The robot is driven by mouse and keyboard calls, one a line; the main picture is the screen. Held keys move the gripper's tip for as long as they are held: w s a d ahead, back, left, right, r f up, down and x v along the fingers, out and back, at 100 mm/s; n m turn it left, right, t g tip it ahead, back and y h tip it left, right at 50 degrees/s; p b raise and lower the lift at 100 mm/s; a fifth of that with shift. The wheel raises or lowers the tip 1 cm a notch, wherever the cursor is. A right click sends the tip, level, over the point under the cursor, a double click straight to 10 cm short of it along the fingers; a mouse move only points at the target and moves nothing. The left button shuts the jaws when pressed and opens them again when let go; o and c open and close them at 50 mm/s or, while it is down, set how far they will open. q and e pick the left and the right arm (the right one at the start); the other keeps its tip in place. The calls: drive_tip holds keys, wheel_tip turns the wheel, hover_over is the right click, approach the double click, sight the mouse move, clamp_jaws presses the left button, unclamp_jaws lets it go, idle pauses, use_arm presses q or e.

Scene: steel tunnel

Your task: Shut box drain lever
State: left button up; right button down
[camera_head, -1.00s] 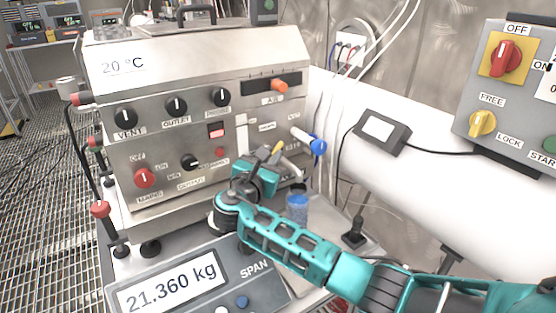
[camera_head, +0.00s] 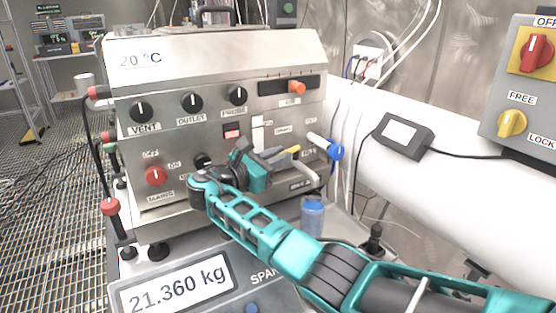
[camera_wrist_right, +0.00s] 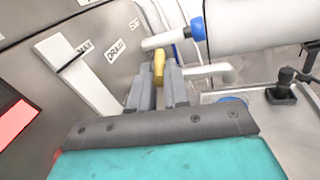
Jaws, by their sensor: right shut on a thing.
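The steel box (camera_head: 215,60) stands in the middle of the head view, with labelled knobs on its front. The yellow-tipped drain lever (camera_head: 292,150) is low on the front's right side. My right gripper (camera_head: 280,158) is at this lever, its fingers pointing right. In the right wrist view the yellow lever end (camera_wrist_right: 158,66) sits between the two grey fingers (camera_wrist_right: 158,88), near the DRAIN label (camera_wrist_right: 117,49). The gripper is shut on the lever; the fingers hide its lower part. My left gripper is not in view.
A white handle with a blue end (camera_head: 334,151) sticks out just right of the lever. A blue-topped container (camera_head: 313,214) stands below, and a scale display (camera_head: 178,285) is in front. A white pipe (camera_head: 450,180) runs along the right.

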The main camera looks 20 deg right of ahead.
drive_tip(key=shift+d+r, duration=0.1)
drive_tip(key=c, duration=1.1)
unclamp_jaws()
drive_tip(key=v, duration=1.3)
